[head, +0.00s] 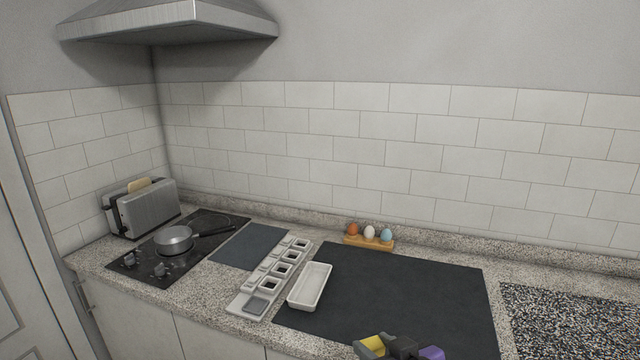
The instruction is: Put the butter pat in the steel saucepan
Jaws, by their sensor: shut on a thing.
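The steel saucepan (174,240) stands upright on the black cooktop at the left, its dark handle pointing right. Its inside is too small to make out. My gripper (383,348) shows at the bottom edge of the picture, over the front of the dark mat, far to the right of the saucepan. It is shut on what appears to be the butter pat. Yellow and purple patches show at the gripper, but the lower part is cut off, so the butter pat's outline is not clear. No other butter pat shows on the counter.
A white dish (310,287) sits on the dark mat's (420,290) left edge, beside a pale tray (243,306) with several square compartments. An egg holder (368,243) stands behind. The cooktop (133,259) has a toaster (146,208) behind it. A range hood hangs above.

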